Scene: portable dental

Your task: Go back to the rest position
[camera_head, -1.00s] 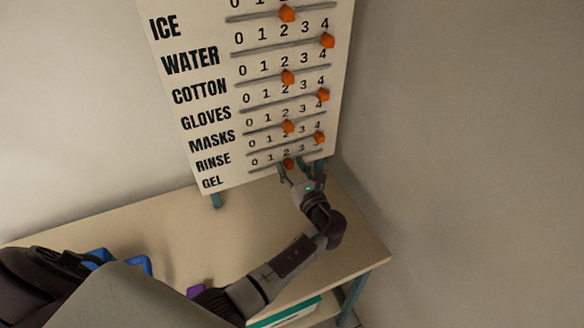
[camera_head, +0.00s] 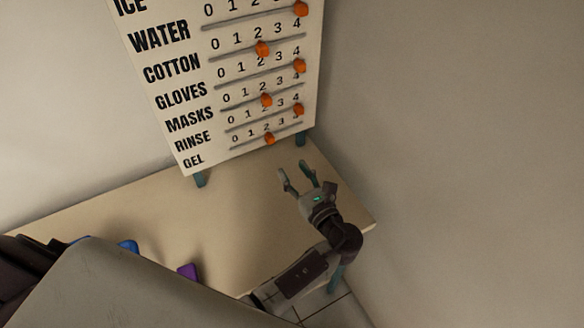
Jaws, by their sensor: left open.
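My left gripper (camera_head: 292,171) is open and empty, with its two fingers apart and pointing up toward the board. It is in front of and below the board's lower right corner, clear of the sliders. The white slider board (camera_head: 190,100) stands upright at the back of the table, with rows labelled from ICE down to GEL. The orange knob of the lowest row, GEL (camera_head: 269,139), sits near 2. The RINSE knob (camera_head: 299,110) is near 4, and the MASKS knob (camera_head: 267,100) is around the middle. My right gripper is not in view.
The beige table top (camera_head: 120,205) is mostly bare, with its right edge under my left arm. A purple item (camera_head: 188,271) and a blue item (camera_head: 129,245) lie at the lower left, partly hidden. Plain walls stand behind and to the right.

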